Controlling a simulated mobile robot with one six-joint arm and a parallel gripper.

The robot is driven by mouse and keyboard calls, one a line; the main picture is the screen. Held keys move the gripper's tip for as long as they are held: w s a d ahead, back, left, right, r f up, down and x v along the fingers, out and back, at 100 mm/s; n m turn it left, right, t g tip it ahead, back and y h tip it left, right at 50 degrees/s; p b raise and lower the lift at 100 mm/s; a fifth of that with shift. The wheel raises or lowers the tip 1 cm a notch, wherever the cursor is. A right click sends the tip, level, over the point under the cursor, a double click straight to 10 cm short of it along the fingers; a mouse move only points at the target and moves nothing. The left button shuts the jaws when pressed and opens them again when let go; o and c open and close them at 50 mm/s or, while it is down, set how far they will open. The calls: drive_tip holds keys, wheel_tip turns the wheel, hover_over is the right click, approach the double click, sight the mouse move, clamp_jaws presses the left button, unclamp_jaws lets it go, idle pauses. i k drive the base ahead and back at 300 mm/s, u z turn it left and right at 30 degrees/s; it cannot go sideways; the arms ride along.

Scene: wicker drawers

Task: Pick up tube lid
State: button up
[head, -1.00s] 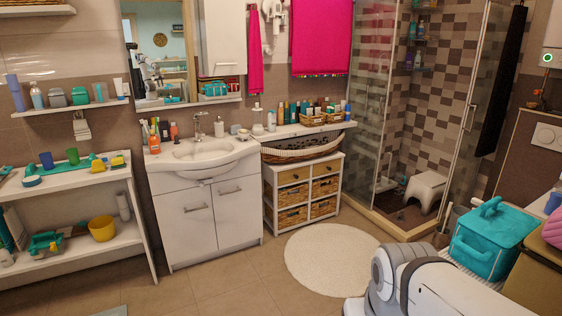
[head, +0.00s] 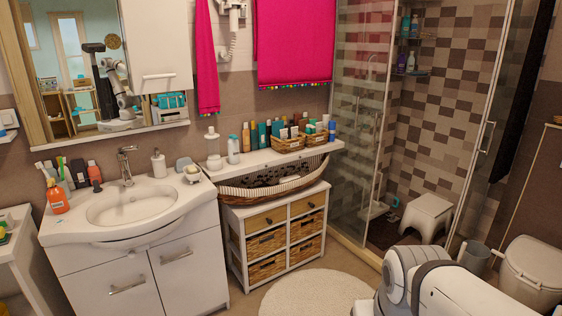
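I cannot make out a tube lid in the head view; it may be too small to tell or hidden. Several bottles and tubes, such as a white bottle (head: 212,148), stand on the white shelf (head: 240,165) beside the sink. My gripper is not in view. Only a white and grey part of my arm shows at the lower right. The mirror (head: 105,80) reflects part of my body, but no fingers can be made out there.
The sink cabinet (head: 190,265) stands at the left. The wicker drawer unit (head: 277,248) stands right of it, with a wicker basket (head: 290,180) above. A round rug (head: 315,295) lies in front. The shower has a white stool (head: 428,215). A toilet (head: 535,270) is at right.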

sight(212, 135)
drive_tip(key=u, duration=0.2)
drive_tip(key=i, duration=1.75)
drive_tip(key=u, duration=0.6)
drive_tip(key=i, duration=1.6)
drive_tip(key=u, duration=0.4)
